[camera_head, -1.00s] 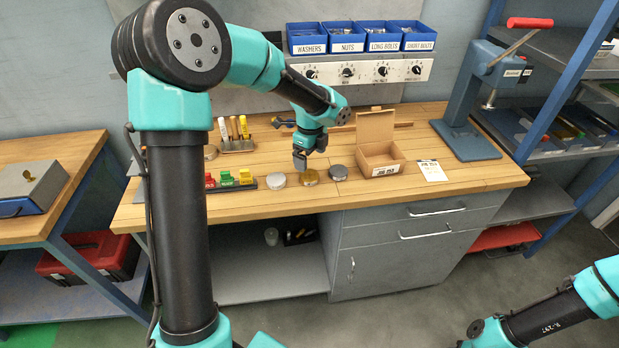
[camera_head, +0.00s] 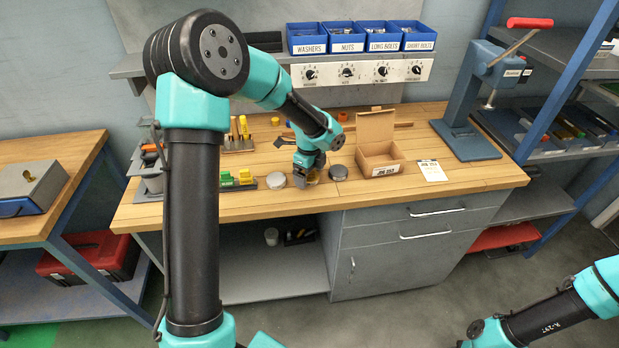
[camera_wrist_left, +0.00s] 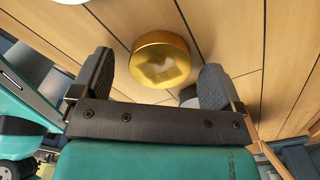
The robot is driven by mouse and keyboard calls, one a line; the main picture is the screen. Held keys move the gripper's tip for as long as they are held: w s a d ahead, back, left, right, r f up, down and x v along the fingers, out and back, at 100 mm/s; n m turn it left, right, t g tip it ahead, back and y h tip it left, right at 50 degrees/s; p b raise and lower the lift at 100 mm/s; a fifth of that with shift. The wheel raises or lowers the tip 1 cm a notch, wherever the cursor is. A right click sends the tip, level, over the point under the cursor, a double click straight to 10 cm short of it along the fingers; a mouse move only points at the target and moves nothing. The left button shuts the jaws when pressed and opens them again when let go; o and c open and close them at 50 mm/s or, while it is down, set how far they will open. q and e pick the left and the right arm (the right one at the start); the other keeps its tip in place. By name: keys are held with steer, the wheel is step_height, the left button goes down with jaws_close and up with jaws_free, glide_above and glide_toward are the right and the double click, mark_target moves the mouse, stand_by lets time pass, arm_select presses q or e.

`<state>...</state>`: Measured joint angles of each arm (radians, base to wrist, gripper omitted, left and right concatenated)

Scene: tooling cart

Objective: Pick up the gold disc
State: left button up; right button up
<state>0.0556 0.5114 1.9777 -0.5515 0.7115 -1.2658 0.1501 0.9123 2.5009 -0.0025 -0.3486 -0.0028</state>
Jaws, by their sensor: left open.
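The gold disc (camera_wrist_left: 160,59) lies flat on the wooden bench. In the left wrist view it shows between the two fingers, with a gap on each side. My left gripper (camera_wrist_left: 158,75) is open and empty, pointing down at the disc. In the head view my left gripper (camera_head: 306,175) is low over the front part of the bench and hides most of the gold disc (camera_head: 313,178). My right arm shows at the lower right, but its gripper is out of the picture.
A pale silver disc (camera_head: 275,180) lies left of my left gripper and a dark grey disc (camera_head: 338,172) right of it. An open cardboard box (camera_head: 381,159) stands further right. Yellow and green pieces (camera_head: 240,177) sit in a dark holder at the left.

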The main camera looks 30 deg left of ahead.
mark_target(310, 177)
arm_select(q)
steer(key=shift+f, duration=0.35)
steer(key=c, duration=1.3)
steer(key=shift+r, duration=0.1)
steer(key=shift+r, duration=1.2)
steer(key=shift+s+d+r, duration=0.2)
steer(key=shift+s+r, duration=0.1)
steer(key=shift+r, duration=0.3)
steer(key=s+d, duration=0.2)
steer(key=s, duration=0.2)
steer(key=s+d+r, duration=0.1)
steer(key=s+d, duration=0.2)
steer(key=s, duration=0.1)
steer(key=s+d, duration=0.3)
steer(key=s, duration=0.2)
steer(key=shift+r, duration=0.15)
steer(key=shift+a, duration=0.1)
